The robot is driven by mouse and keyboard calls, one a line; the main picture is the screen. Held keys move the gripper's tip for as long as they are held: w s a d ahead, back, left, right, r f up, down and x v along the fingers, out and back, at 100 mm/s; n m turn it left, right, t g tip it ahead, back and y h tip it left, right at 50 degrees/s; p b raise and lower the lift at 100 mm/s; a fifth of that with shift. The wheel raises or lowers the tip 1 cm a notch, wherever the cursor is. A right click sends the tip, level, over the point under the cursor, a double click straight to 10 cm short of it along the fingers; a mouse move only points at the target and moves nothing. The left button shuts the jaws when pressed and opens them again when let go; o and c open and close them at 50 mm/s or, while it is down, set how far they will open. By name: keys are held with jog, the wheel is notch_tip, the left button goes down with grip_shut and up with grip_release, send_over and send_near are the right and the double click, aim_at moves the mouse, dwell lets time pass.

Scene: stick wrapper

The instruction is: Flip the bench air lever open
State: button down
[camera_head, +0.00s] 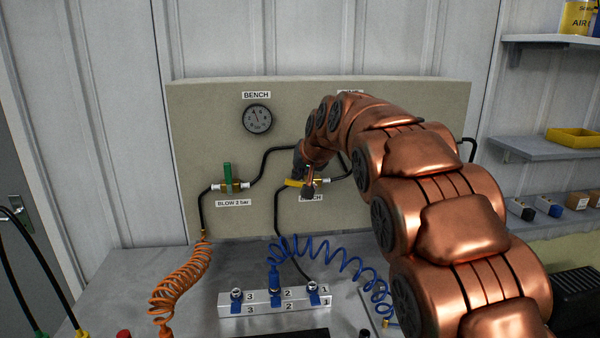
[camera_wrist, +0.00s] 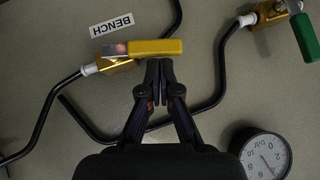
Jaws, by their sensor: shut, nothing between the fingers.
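The bench air lever is a yellow handle (camera_head: 293,183) on a brass valve on the beige panel, above a BENCH label. In the wrist view the yellow handle (camera_wrist: 155,47) lies level, with its silver end over the brass valve body (camera_wrist: 118,65). My gripper (camera_wrist: 160,64) is shut and empty. Its fingertips are right at the handle's lower edge in that view, near the middle of its length; I cannot tell whether they touch. In the head view my gripper (camera_head: 309,187) covers much of the valve.
A green-handled valve (camera_head: 228,178) labelled BLOW 2 bar sits to the left, below a round gauge (camera_head: 257,119). Black hoses (camera_head: 277,215) run around the valves. A silver manifold (camera_head: 262,302), a blue coiled hose (camera_head: 340,262) and an orange one (camera_head: 180,280) are on the bench below.

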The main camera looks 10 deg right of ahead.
jog(key=shift+r, duration=0.8)
jog(key=shift+r+p, duration=0.1)
jog(key=shift+p, duration=0.2)
jog(key=w+r+b+v, duration=0.1)
jog(key=w+v, duration=0.1)
jog(key=v, duration=1)
jog(key=shift+s+d+r, duration=0.3)
jog(key=shift+d+r, duration=0.05)
jog(key=shift+r, duration=0.3)
